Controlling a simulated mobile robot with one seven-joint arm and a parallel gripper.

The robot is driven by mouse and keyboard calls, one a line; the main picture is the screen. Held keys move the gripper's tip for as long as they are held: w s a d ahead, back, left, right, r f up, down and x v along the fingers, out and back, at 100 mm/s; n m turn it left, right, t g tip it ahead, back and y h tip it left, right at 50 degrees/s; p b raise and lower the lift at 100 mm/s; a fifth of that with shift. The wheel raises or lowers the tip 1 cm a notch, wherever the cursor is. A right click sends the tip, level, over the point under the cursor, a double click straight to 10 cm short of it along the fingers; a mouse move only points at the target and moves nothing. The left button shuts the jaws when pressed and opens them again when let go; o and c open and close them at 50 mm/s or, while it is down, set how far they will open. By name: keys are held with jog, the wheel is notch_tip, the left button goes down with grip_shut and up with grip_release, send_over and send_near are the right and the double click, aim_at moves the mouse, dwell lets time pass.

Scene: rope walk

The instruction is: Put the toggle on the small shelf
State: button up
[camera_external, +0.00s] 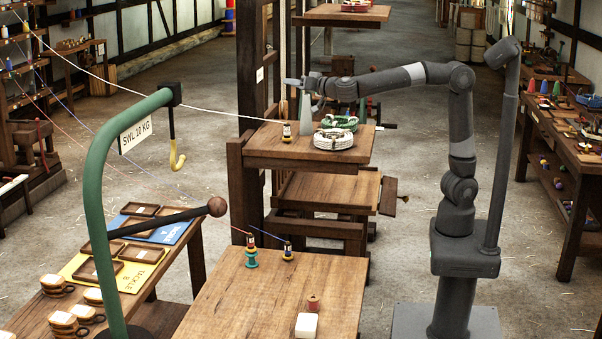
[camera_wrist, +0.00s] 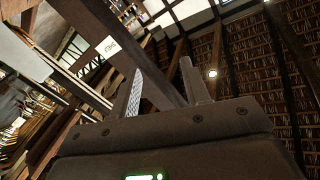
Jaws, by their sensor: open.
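My gripper (camera_external: 292,82) is at the end of my outstretched arm, in the air above the wooden shelf (camera_external: 262,154) beside the tall post. In the wrist view my gripper (camera_wrist: 163,68) points up at beams and the roof, its two fingers apart with nothing between them. I cannot pick out the toggle for certain in either view. Several wooden shelves stand around the post, including a higher one (camera_external: 320,15); I cannot tell which is the small shelf.
The shelf below my gripper holds a white rope coil (camera_external: 333,140), a green coil (camera_external: 340,123), a grey cone (camera_external: 306,118) and a bobbin (camera_external: 286,132). A white line crosses nearby. The front table (camera_external: 235,300) holds bobbins, a red spool (camera_external: 313,303) and a white block (camera_external: 306,325).

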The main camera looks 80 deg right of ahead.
jog(key=s+f+n+g+y, duration=0.2)
jog(key=s+f, duration=0.3)
jog(key=s, duration=0.3)
jog(key=s+f+n+g+y, duration=0.2)
jog(key=s+f+n+y, duration=0.2)
jog(key=s, duration=0.4)
jog(key=s+f+n+g+y, duration=0.2)
jog(key=s+f+n+y, duration=0.1)
jog(key=s+f, duration=0.3)
jog(key=shift+s+d+y, duration=0.15)
jog(key=shift+s+y, duration=0.05)
jog(key=shift+s, duration=0.4)
jog(key=shift+s+d+y, duration=0.1)
jog(key=shift+s+y, duration=0.1)
jog(key=shift+s, duration=0.4)
jog(key=s+d+f+g+h, duration=0.3)
jog(key=s+d+f+g, duration=0.2)
jog(key=s+f, duration=0.5)
jog(key=s+d, duration=0.1)
jog(key=s, duration=0.2)
jog(key=shift+f+m, duration=0.15)
jog(key=shift+m, duration=0.15)
